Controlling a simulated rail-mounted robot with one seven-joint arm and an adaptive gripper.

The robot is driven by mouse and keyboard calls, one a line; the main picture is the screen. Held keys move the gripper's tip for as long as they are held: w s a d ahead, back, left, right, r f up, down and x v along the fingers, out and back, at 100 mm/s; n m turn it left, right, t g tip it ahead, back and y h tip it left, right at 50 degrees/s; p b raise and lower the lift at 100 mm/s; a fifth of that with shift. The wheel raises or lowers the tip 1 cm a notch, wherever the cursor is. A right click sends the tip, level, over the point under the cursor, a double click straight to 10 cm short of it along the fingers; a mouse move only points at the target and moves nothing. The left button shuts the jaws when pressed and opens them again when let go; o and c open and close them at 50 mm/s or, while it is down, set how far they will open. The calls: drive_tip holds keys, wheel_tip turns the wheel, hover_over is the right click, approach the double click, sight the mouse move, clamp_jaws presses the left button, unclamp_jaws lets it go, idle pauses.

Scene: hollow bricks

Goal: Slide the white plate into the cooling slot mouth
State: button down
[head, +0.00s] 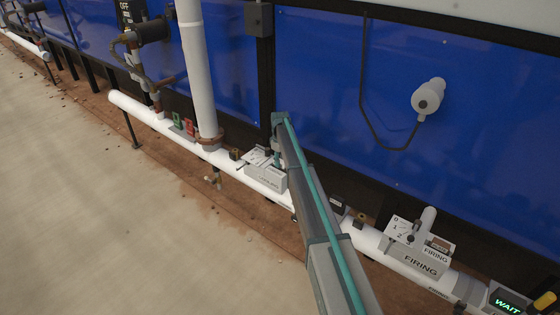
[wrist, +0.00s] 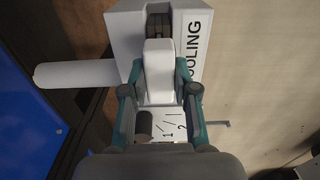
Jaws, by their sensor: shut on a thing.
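The white plate (wrist: 158,60) shows in the wrist view between the two teal fingers of my gripper (wrist: 160,92), which is shut on it. Its far end lies at the near edge of the dark slot mouth (wrist: 158,22) in the grey cooling box (wrist: 122,25). I cannot tell whether it has entered the slot. In the head view, my gripper (head: 277,155) is down at the cooling box (head: 265,180), and the arm hides part of the box. The plate cannot be made out there.
A scale marked 1 and 2 (wrist: 168,124) lies below the fingers in the wrist view. A white pipe (head: 235,168) carries the box. A similar firing box (head: 420,261) stands to the right. A blue wall (head: 320,80) rises behind; open floor (head: 120,220) lies in front.

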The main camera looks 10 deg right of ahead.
drive_tip(key=shift+f, duration=0.5)
drive_tip(key=c, duration=0.8)
unclamp_jaws()
wheel_tip(320, 180, up, 12)
